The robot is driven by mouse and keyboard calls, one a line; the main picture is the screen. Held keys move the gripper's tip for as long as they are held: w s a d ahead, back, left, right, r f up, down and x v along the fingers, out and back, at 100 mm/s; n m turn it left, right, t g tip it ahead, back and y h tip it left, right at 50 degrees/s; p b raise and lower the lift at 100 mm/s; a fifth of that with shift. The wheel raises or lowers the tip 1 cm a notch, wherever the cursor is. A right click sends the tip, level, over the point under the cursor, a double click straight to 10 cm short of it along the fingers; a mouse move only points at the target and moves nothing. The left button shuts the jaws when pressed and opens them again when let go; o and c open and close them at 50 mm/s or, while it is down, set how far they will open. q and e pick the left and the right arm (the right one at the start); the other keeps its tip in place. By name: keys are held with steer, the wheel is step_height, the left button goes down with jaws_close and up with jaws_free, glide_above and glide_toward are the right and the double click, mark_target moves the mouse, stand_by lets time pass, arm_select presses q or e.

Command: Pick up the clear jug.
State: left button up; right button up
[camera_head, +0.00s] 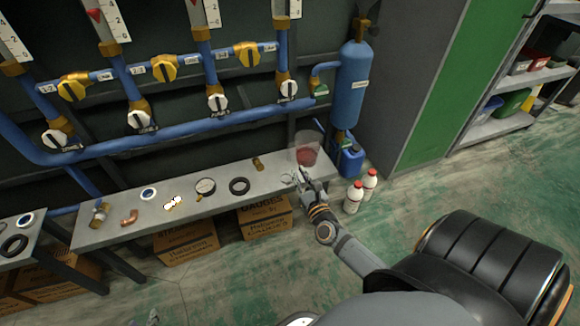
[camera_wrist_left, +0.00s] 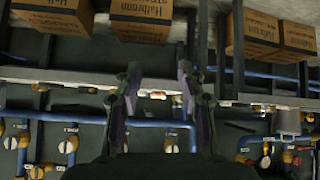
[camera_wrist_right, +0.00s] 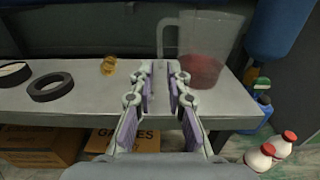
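The clear jug (camera_head: 306,142) stands upright at the right end of the grey bench, with red liquid in its lower part. In the right wrist view the jug (camera_wrist_right: 208,45) is just beyond my fingers, its handle on the left side. My right gripper (camera_head: 305,180) is at the jug's near side. In its wrist view the gripper (camera_wrist_right: 162,70) is partly open, its fingertips to either side of the handle's line; I cannot tell whether they touch it. My left gripper (camera_wrist_left: 159,75) is open and empty, away from the jug (camera_wrist_left: 288,122).
On the bench (camera_head: 222,203) are a black ring (camera_head: 239,186), a gauge (camera_head: 205,187) and a small brass fitting (camera_head: 258,164). A blue cylinder (camera_head: 350,85) stands behind the jug. White bottles with red caps (camera_head: 353,197) stand on the floor to the right. Cardboard boxes (camera_head: 265,217) sit under the bench.

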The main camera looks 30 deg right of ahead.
mark_target(289, 155)
steer(key=x, duration=0.4)
steer(key=shift+w, duration=0.15)
steer(key=shift+w+d+r, duration=0.1)
steer(key=shift+w+d, duration=0.1)
steer(key=shift+w, duration=0.4)
steer(key=x, duration=0.3)
steer(key=shift+a+r, duration=0.1)
steer(key=shift+r, duration=0.05)
steer(key=shift+b+x, duration=0.45)
steer(key=shift+x, duration=0.55)
arm_select(q)
steer(key=w+r+t, duration=0.4)
steer(key=w+r, duration=0.2)
steer(key=r, duration=0.2)
steer(key=shift+w+a+r, duration=0.15)
steer(key=shift+a+r, duration=0.05)
steer(key=shift+r, duration=0.1)
arm_select(e)
jaws_close()
